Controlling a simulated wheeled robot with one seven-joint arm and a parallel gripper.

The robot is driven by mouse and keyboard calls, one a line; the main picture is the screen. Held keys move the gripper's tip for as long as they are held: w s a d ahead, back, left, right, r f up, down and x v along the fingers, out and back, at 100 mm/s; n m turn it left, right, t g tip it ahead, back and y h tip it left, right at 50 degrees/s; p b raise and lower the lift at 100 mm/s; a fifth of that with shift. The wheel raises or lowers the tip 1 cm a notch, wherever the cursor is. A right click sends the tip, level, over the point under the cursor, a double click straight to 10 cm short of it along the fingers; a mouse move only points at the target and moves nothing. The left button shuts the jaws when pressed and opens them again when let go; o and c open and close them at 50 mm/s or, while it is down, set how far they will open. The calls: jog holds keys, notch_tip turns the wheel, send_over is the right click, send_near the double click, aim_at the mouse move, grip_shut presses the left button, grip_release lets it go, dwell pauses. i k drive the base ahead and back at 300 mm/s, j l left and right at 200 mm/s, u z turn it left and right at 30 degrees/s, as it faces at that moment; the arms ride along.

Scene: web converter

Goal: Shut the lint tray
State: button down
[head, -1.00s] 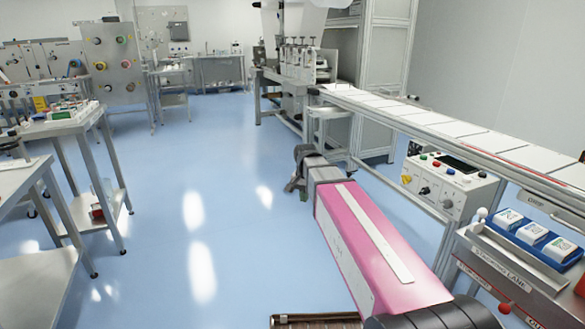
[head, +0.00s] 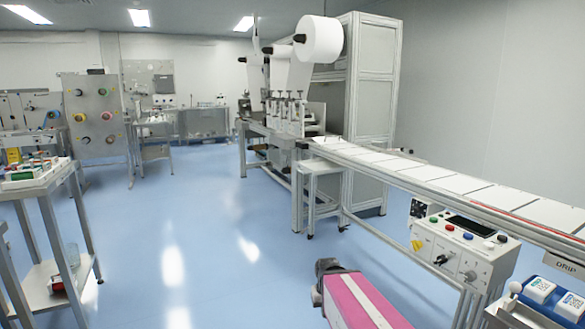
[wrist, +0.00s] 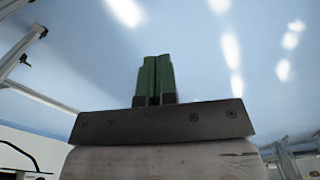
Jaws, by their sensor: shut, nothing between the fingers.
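I cannot make out a lint tray in either current view. My gripper (wrist: 157,80) shows in the wrist view with its two green fingers together and nothing between them. Blue floor with bright reflections lies beyond the fingertips, and the gripper touches nothing that I can see. In the head view my pink arm link reaches up from the bottom edge, left of the control box, and my fingers cannot be made out there.
A conveyor (head: 440,182) with white sheets runs along the right from the web machine (head: 292,112). Below it are a control box (head: 462,246) and a blue tray (head: 528,307) of white packs. A steel cart (head: 38,186) stands left. The middle floor (head: 185,225) is clear.

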aim_at(321, 166)
jog(key=i+j, duration=0.2)
jog(key=i, duration=0.25)
jog(key=i+j, duration=0.2)
jog(key=i, duration=0.2)
jog(key=i+j, duration=0.15)
jog(key=i, duration=0.3)
jog(key=i+j, duration=0.2)
jog(key=i, duration=0.25)
